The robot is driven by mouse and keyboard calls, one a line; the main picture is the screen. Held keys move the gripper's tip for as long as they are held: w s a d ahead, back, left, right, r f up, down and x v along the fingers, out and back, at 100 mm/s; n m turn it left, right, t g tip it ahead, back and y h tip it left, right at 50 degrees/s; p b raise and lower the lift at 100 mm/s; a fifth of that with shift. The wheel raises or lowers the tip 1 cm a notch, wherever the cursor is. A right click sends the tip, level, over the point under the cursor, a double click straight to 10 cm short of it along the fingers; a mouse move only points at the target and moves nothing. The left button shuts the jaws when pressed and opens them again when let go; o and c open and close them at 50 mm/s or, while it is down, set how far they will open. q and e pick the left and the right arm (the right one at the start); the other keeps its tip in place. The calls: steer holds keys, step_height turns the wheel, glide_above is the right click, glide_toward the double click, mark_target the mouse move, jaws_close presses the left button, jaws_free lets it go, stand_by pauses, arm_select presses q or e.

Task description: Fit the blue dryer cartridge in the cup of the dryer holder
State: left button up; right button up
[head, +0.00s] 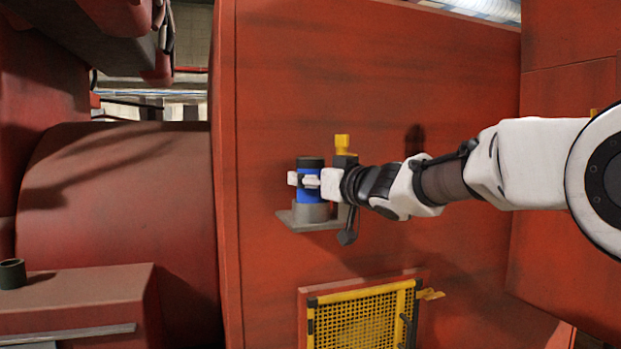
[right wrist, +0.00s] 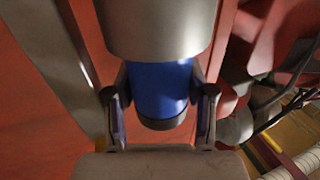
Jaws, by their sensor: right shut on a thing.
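The blue dryer cartridge (head: 309,195) stands upright with its dark cap on top. It also shows in the right wrist view (right wrist: 158,88), where the picture is turned over and the cap points down. Its far end meets the grey cup of the dryer holder (head: 312,213), also seen in the right wrist view (right wrist: 160,28); I cannot tell how deep it sits. My right gripper (head: 303,180) comes from the right and is shut on the cartridge above the cup, one finger on each side. My left gripper is not in view.
The holder's plate (head: 291,220) juts from a large red panel (head: 300,80). A yellow-topped fitting (head: 342,142) stands just behind my right gripper. A yellow mesh grille (head: 355,320) lies below. A red box with a dark cup (head: 12,274) is at lower left.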

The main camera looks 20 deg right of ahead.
steer(key=shift+f, duration=0.25)
steer(key=o, duration=1.2)
steer(key=shift+o, duration=1)
steer(key=shift+a+r, duration=0.1)
steer(key=shift+a, duration=0.3)
steer(key=shift+d, duration=0.1)
